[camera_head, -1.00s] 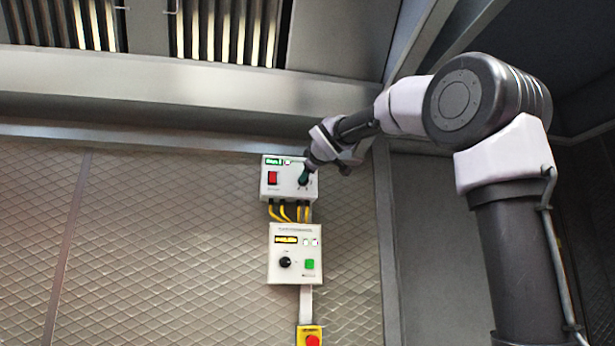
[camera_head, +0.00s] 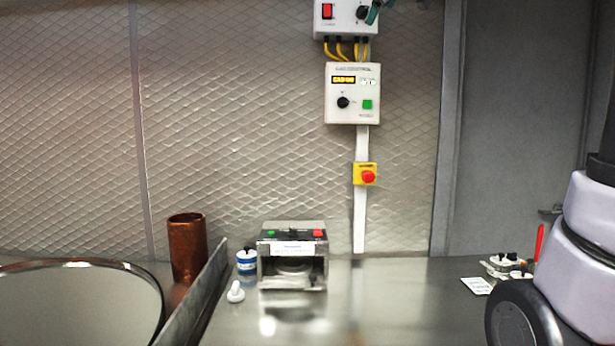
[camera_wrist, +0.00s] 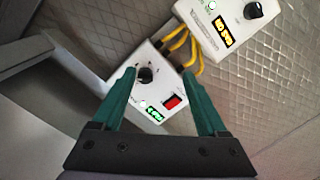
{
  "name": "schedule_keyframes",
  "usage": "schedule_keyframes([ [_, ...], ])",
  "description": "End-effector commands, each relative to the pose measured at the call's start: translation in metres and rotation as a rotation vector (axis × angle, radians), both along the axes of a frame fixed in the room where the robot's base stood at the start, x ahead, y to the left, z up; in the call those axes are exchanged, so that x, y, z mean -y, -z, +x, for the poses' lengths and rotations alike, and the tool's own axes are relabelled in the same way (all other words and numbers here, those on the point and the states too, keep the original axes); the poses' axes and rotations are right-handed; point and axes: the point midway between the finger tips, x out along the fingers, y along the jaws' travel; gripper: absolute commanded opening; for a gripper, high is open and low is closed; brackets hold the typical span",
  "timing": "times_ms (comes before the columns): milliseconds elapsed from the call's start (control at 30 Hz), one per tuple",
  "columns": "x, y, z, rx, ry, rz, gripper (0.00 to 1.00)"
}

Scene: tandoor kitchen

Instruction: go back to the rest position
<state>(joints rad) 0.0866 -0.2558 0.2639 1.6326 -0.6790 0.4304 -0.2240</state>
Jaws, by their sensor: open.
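My gripper (camera_wrist: 160,76) is open, its two teal fingers spread in front of the upper white control box (camera_wrist: 155,95). In the wrist view the box's black knob (camera_wrist: 146,74) shows between the fingertips, with nothing held. I cannot tell the exact gap to the knob. In the head view a teal fingertip (camera_head: 374,12) shows beside the knob (camera_head: 362,12) at the top edge; most of the gripper is cut off there. The upper box also has a red switch (camera_head: 327,11).
Below hang the gas control box (camera_head: 352,115) and a yellow emergency-stop box (camera_head: 365,174). On the steel counter (camera_head: 400,310) stand a copper cup (camera_head: 187,250), a small machine (camera_head: 292,245), a blue-and-white jar (camera_head: 246,262) and a white peg (camera_head: 235,292). Yellow cables (camera_head: 345,50) link the boxes.

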Motion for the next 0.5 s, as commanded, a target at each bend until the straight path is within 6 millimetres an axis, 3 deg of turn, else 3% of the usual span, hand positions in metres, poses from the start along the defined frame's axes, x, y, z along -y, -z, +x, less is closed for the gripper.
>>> schedule_keyframes([
  [300, 0.051, 0.197, -0.124, -0.411, 0.221, 0.544, 0.76],
  [500, 0.053, 0.308, -0.209, -0.644, 0.354, 0.882, 0.76],
])
